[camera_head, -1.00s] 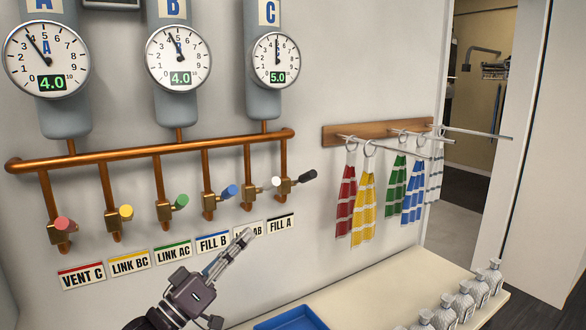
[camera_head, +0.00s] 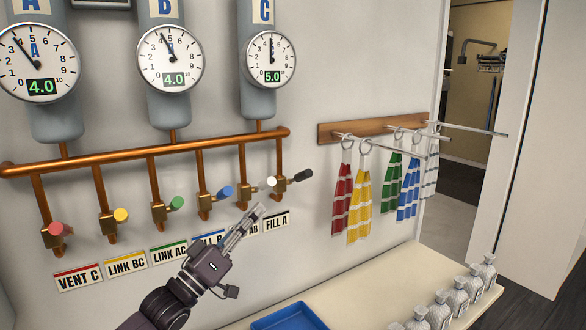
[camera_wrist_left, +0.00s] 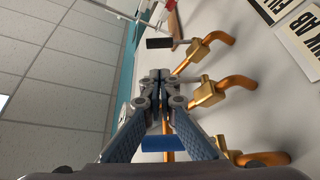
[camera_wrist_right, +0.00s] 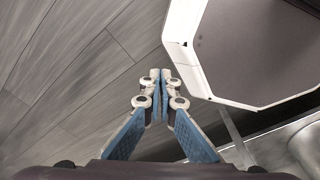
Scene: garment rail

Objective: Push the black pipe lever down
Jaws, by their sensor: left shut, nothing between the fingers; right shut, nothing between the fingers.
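The black pipe lever (camera_head: 302,175) sticks out to the right from the rightmost brass valve, above the FILL A label (camera_head: 277,223). It also shows in the left wrist view as a dark handle (camera_wrist_left: 160,43) on a brass valve. My left gripper (camera_head: 258,211) is shut and empty. It is below and left of the black lever, in front of the labels, and appears apart from the lever. In the right wrist view my right gripper (camera_wrist_right: 160,75) is shut and empty, above a grey plank floor. It is outside the head view.
Red, yellow, green, blue and white levers sit on the other valves under a copper pipe (camera_head: 150,151). Gauges A, B and C hang above. Right are a wooden rail (camera_head: 370,130) with striped cloths, a counter with silver bottles, and a blue tray (camera_head: 290,318).

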